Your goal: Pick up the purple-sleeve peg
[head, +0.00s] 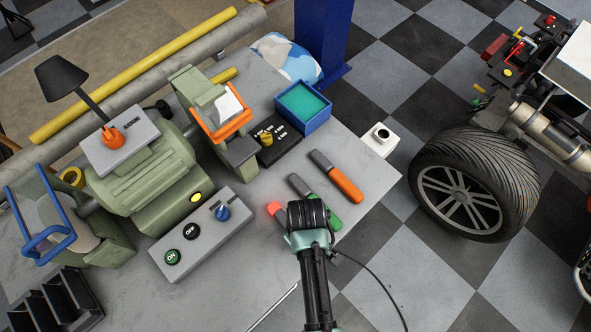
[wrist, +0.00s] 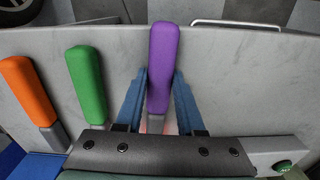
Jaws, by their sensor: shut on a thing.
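The purple-sleeve peg (wrist: 162,62) lies lengthwise between the two blue fingers of my gripper (wrist: 160,88) in the wrist view, and the fingers are shut on it. In the head view my gripper (head: 305,226) is over the bench's front right part and hides the purple sleeve.
A green-sleeve peg (head: 327,212) and an orange-sleeve peg (head: 346,186) lie close beside my gripper. A grey control box (head: 203,236) stands to its left.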

